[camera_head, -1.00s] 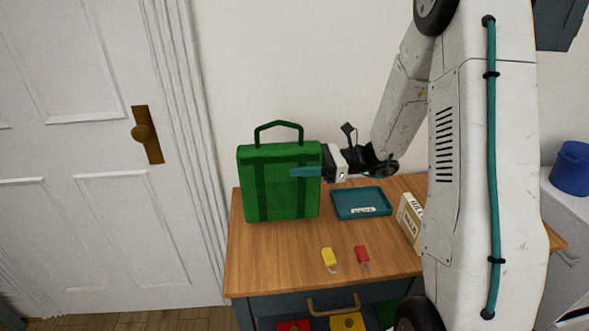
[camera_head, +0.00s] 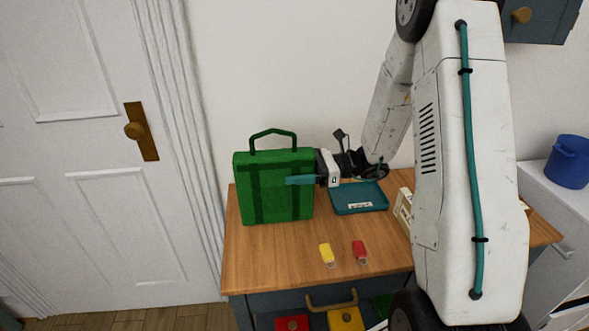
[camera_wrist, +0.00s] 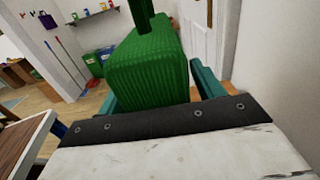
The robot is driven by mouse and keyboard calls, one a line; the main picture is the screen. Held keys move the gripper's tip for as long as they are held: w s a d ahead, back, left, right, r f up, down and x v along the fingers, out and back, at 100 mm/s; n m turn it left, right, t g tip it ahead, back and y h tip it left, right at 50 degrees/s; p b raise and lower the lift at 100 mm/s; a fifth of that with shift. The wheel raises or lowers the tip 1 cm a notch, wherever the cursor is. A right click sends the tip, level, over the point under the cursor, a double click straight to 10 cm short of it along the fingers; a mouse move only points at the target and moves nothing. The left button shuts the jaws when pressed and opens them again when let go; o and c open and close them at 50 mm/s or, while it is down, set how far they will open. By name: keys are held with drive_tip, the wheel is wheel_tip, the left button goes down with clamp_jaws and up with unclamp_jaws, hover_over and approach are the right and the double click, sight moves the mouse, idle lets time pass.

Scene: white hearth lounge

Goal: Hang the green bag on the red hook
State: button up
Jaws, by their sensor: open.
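The green bag (camera_head: 271,206) stands upright at the back left of the wooden table, its loop handle (camera_head: 272,132) raised on top. My gripper (camera_head: 301,180) is at the bag's right side, about mid-height or above. Its jaws are open, with one teal finger in front of the bag's front face; the far finger is hidden. In the wrist view the bag (camera_wrist: 150,68) fills the space ahead, between the two teal fingers of my gripper (camera_wrist: 157,92).
A teal tray (camera_head: 343,207) lies right of the bag, with a carton (camera_head: 403,208) beside it, partly hidden by my arm. Yellow (camera_head: 326,254) and red (camera_head: 359,250) small items lie near the table's front. A white door (camera_head: 75,110) is at left. A blue pot (camera_head: 568,162) stands at right.

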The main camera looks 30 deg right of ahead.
drive_tip(key=v, duration=0.7)
drive_tip(key=shift+d, duration=0.35)
